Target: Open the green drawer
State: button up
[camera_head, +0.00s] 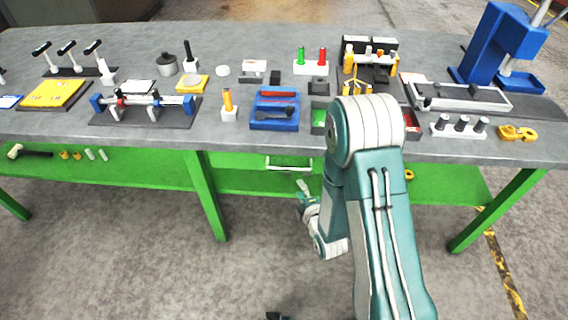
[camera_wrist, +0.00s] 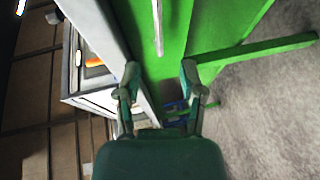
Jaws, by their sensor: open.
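The green drawer (camera_head: 243,183) is under the front edge of the grey workbench, near the middle, with a pale bar handle (camera_head: 289,164). It looks shut, though my arm covers part of that area. In the wrist view the handle (camera_wrist: 157,27) shows as a thin upright bar on a green panel (camera_wrist: 178,32). My gripper (camera_head: 304,192) is in front of and just below the handle. In the wrist view my gripper (camera_wrist: 160,76) has its fingers spread with nothing between them, and the handle lies beyond the tips, roughly in line with the gap.
The grey bench top (camera_head: 225,64) carries many tools, including a blue tray (camera_head: 275,124) above the drawer. A green bench leg (camera_head: 207,197) stands left of my gripper. A green lower shelf (camera_head: 140,174) holds a hammer (camera_head: 28,152). The floor in front is open.

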aim_at(290, 169)
jog(key=x, duration=1)
jog(key=shift+w+a, duration=0.1)
jog(key=shift+w, duration=0.15)
grip_shut()
